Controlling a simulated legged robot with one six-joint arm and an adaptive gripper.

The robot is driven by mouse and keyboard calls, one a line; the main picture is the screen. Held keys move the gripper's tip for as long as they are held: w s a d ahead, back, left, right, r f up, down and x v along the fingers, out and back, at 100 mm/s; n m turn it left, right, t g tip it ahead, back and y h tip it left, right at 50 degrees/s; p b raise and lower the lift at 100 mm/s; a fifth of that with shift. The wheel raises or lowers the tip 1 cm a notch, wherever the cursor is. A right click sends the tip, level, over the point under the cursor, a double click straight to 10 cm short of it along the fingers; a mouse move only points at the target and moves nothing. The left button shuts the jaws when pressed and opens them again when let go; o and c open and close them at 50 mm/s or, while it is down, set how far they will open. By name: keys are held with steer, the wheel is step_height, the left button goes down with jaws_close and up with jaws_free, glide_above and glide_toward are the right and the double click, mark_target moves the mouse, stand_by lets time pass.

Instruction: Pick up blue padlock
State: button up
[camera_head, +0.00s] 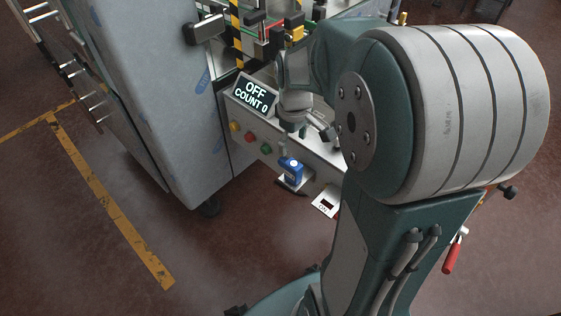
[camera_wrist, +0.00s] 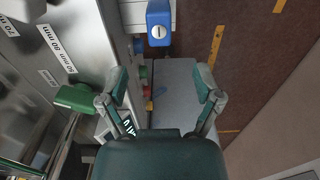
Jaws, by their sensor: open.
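The blue padlock (camera_head: 291,172) sits on a small ledge at the lower front of the machine in the head view. It has a pale round spot on top. In the wrist view the blue padlock (camera_wrist: 159,30) is at the top edge, partly cut off, with a white disc and a dark slot. My gripper (camera_wrist: 160,84) is open, its two fingers spread wide with nothing between them. The padlock lies beyond the fingertips, apart from them. In the head view my gripper is partly hidden by my arm, just above the padlock.
A display panel (camera_head: 254,95) reads "OFF COUNT 0", with red, yellow and green buttons beside it. A large grey cabinet (camera_head: 150,90) stands left. A green block (camera_wrist: 76,98) lies left of my fingers. A white card (camera_head: 325,203) is near the padlock. Open floor lies in front.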

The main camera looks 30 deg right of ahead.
mark_target(293, 163)
steer(key=f, duration=1)
steer(key=shift+s+d, duration=0.1)
steer(key=shift+s, duration=0.15)
jaws_close()
